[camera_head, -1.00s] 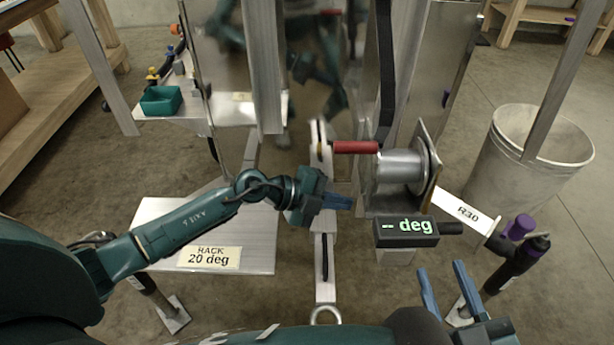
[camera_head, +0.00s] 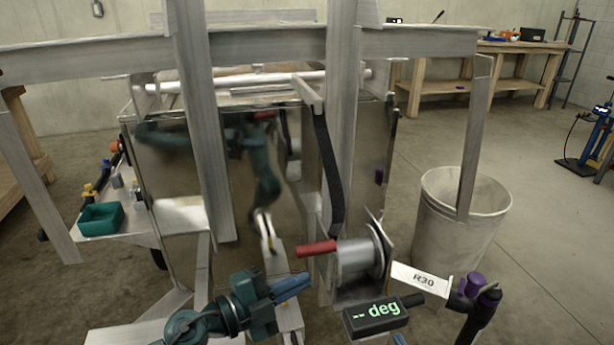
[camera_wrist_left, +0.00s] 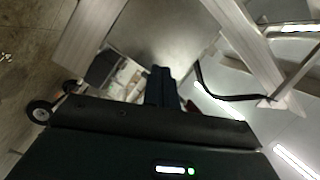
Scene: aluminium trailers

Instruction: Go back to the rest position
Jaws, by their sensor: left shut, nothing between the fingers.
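My left gripper (camera_head: 293,287) is in the lower middle of the head view, its blue fingers shut with nothing between them. They point right, below the red winch handle (camera_head: 316,248) and left of the angle display (camera_head: 375,316), with a visible gap to both. In the left wrist view the closed fingers (camera_wrist_left: 162,86) stand dark against the trailer's metal panel. Of my right gripper only a small blue fingertip (camera_head: 398,339) shows at the bottom edge; the rest is out of frame.
The winch drum (camera_head: 358,258) with its black strap (camera_head: 328,170) is close to the right of my left gripper. An R30 plate (camera_head: 421,280) and a grey bin (camera_head: 462,225) stand further right. A green tray (camera_head: 100,219) sits on the left shelf. Floor is open at the right.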

